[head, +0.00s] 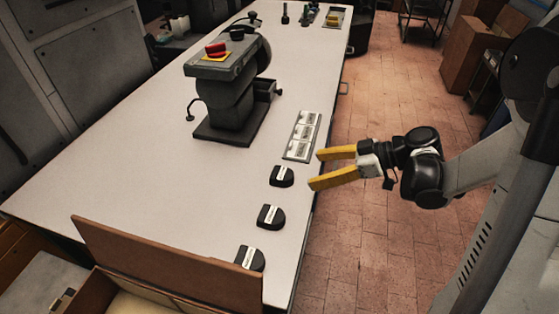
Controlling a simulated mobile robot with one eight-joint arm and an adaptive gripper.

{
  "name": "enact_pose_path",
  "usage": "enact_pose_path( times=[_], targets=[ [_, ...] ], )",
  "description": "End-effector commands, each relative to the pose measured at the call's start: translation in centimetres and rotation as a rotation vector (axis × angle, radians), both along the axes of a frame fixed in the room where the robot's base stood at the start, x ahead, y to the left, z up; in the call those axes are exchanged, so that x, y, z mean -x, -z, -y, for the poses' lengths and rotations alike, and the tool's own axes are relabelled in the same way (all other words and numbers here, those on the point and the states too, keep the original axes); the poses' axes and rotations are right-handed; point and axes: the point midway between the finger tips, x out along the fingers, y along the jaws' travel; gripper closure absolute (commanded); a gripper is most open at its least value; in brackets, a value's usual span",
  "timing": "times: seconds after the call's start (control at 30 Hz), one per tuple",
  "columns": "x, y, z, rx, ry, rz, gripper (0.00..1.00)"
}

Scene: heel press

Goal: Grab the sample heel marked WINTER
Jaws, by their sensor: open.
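Three black heels with white labels lie in a row along the right edge of the white table (130,150): a far heel (282,176), a middle heel (270,217) and a near heel (250,258). The label writing is too small to read, so I cannot tell which is marked WINTER. The near heel is partly hidden by a brown board. My gripper (314,170), with two yellow fingers, is open and empty. It points left at the table's right edge, just right of the far heel in the picture.
A grey press (227,95) with a red button (215,49) stands on the table. A pale tray with several labelled slots (302,136) lies beyond the far heel. The brown board (160,265) rises at the near end.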

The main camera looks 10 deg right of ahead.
Motion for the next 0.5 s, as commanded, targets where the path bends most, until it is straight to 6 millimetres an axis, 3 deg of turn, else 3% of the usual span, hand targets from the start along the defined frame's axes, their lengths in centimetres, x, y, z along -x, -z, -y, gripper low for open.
enact_pose_path(
  times=[0.5],
  targets=[
    [-2.1, 3.0, -4.6, -0.013, -0.022, 0.033, 0.23]
  ],
)
